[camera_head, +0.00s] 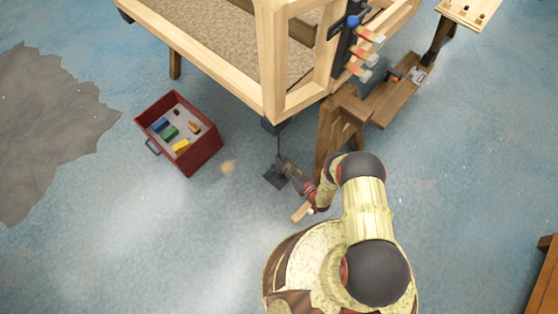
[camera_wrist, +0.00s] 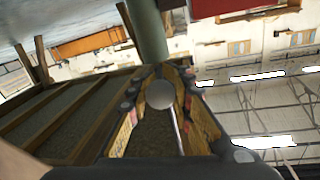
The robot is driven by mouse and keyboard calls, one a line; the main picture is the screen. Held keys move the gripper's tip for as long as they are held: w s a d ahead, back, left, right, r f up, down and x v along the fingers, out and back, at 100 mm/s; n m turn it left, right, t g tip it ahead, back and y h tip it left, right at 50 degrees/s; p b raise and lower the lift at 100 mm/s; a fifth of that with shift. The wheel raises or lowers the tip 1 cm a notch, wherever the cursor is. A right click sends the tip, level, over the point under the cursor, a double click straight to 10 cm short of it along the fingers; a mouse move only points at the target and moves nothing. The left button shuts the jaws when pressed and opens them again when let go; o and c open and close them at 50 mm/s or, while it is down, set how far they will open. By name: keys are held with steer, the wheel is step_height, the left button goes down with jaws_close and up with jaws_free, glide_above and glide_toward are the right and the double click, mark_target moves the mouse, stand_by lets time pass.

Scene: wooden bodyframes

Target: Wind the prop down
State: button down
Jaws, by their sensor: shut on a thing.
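The prop (camera_head: 277,179) stands on the floor under the near corner of the wooden bodyframe (camera_head: 273,62). It has a dark foot plate, a thin upright and a dark block at its top. My gripper (camera_head: 288,166) is low beside the prop, just above its foot. In the wrist view my gripper (camera_wrist: 162,78) has its two fingers closed around a round grey knob (camera_wrist: 160,95) with a thin rod (camera_wrist: 178,134) running from it. A grey-green post (camera_wrist: 148,38) rises just beyond the fingertips. The knob's link to the prop is hidden.
A red box (camera_head: 207,150) with coloured blocks sits on the floor to the left. Open blue floor lies at front left.

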steer(key=shift+w+d+n+g+y, duration=0.2)
steer(key=shift+n+g+y, duration=0.25)
steer(key=shift+y, duration=0.1)
steer(key=shift+w+d+n+g+y, duration=0.2)
steer(key=shift+n+g+y, duration=0.15)
steer(key=shift+n+y, duration=0.15)
steer(key=c, duration=1.6)
jaws_free()
steer(key=shift+y, duration=0.35)
steer(key=shift+o, duration=0.2)
steer(key=shift+s, duration=0.1)
steer(key=v, duration=1.2)
steer(key=shift+r, duration=0.15)
